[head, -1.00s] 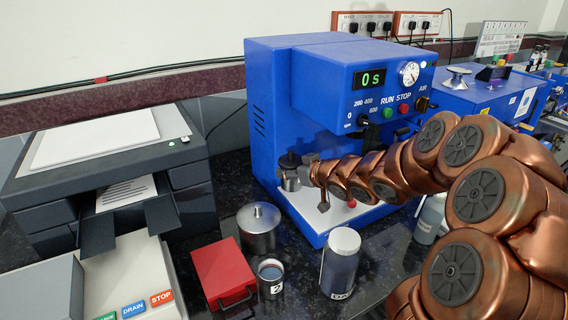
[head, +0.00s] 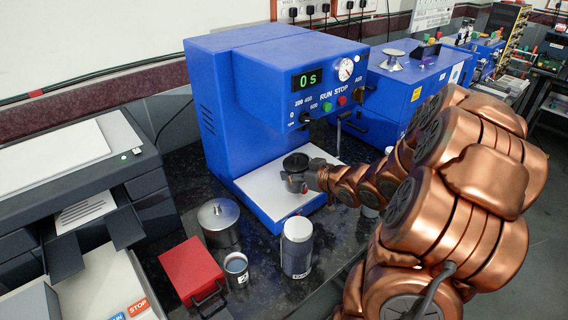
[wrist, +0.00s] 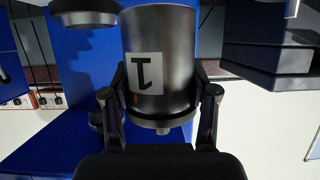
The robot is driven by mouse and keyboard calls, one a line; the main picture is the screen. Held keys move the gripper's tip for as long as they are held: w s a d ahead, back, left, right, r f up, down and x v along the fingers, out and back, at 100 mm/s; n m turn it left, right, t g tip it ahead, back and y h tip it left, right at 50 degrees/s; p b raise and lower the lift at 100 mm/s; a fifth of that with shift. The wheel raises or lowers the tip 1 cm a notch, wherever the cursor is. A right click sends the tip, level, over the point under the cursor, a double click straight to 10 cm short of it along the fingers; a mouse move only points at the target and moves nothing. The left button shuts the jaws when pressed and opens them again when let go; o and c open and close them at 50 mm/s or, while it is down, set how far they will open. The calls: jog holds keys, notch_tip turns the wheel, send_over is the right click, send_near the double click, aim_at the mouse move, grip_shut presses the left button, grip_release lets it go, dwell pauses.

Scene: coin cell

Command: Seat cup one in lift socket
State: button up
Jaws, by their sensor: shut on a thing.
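Cup one (wrist: 160,60) is a dark metal cup with a white label bearing a "1", which appears upside down in the wrist view. My gripper (wrist: 163,125) is shut on it, with one finger on each side. In the head view, the cup (head: 294,183) is at my gripper (head: 308,180), in front of the blue machine (head: 240,110) and over its pale base plate (head: 265,190). A round dark-rimmed part (wrist: 86,14) shows beside the cup in the wrist view. I cannot tell whether it is the lift socket. Contact below the cup is hidden.
A lidded metal pot (head: 219,222), a jar with a white lid (head: 297,248), a small cup labelled 2 (head: 236,270) and a red box (head: 194,268) stand on the dark counter in front. A grey printer (head: 70,175) is at left.

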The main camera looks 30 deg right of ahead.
jog(key=shift+s+d+r, duration=0.15)
jog(key=shift+s+d, duration=0.1)
jog(key=shift+s, duration=0.05)
jog(key=shift+w+d+p, duration=1.05)
jog(key=shift+w+d, duration=0.3)
jog(key=shift+w, duration=0.55)
jog(key=shift+w+d+p, duration=1.05)
jog(key=shift+w+d, duration=0.3)
jog(key=shift+w, duration=0.5)
jog(key=shift+w+d+p, duration=1.05)
jog(key=shift+w+d, duration=0.3)
jog(key=shift+w, duration=0.55)
jog(key=shift+f+b, duration=0.4)
jog(key=shift+f, duration=0.25)
jog(key=o, duration=1.5)
jog(key=shift+f, duration=0.1)
